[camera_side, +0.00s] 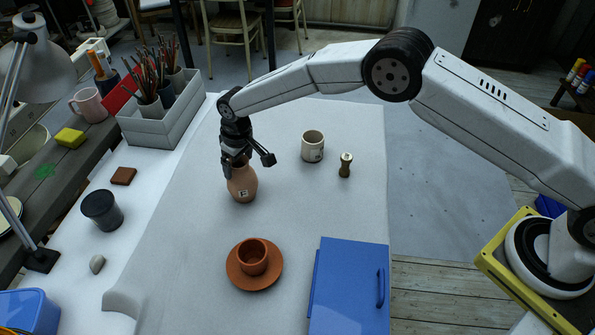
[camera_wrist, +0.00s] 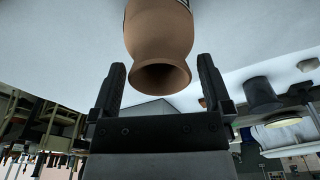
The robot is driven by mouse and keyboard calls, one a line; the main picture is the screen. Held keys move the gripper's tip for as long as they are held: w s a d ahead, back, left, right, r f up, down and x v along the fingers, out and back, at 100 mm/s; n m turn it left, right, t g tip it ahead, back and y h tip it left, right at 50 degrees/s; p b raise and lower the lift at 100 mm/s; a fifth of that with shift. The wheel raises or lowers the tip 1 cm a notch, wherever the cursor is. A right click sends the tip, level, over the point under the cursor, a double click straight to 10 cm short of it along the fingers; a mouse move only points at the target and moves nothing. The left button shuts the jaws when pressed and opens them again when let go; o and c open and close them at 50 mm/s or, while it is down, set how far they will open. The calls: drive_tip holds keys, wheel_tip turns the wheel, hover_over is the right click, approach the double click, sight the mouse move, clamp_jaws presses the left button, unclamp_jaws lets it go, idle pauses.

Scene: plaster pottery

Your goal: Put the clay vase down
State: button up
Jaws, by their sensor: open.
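The clay vase (camera_side: 242,185) is a tan pot with a small dark mark on its side. In the side view it stands upright on the white table. My gripper (camera_side: 246,163) is pointing down over the vase's top, with its fingers spread to either side of the neck. In the wrist view the vase (camera_wrist: 160,45) shows its open mouth between the two fingers of my gripper (camera_wrist: 160,85). There are gaps between the fingers and the vase, so the gripper is open and not holding it.
A terracotta cup (camera_side: 252,257) sits on a saucer (camera_side: 273,278) in front. A blue box (camera_side: 347,290) is at front right. A grey brush crate (camera_side: 170,128) stands at back left.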

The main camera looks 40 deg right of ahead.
wheel_tip(320, 180, up, 12)
drive_tip(key=s, duration=0.1)
drive_tip(key=shift+d, duration=0.25)
drive_tip(key=shift+s+f, duration=0.1)
drive_tip(key=shift+f, duration=0.05)
idle(0.5)
drive_tip(key=s+d+r+m, duration=0.2)
drive_tip(key=s+d+r, duration=0.1)
drive_tip(key=s+d, duration=1)
drive_tip(key=s+d+m, duration=0.1)
drive_tip(key=s+d, duration=0.4)
drive_tip(key=s, duration=0.2)
drive_tip(key=s+d+f+m+t, duration=0.1)
drive_tip(key=s+d, duration=0.4)
drive_tip(key=s, duration=0.3)
drive_tip(key=shift+d+f+m+h, duration=0.2)
drive_tip(key=shift+d+m+h, duration=0.05)
drive_tip(key=shift+m+h, duration=0.05)
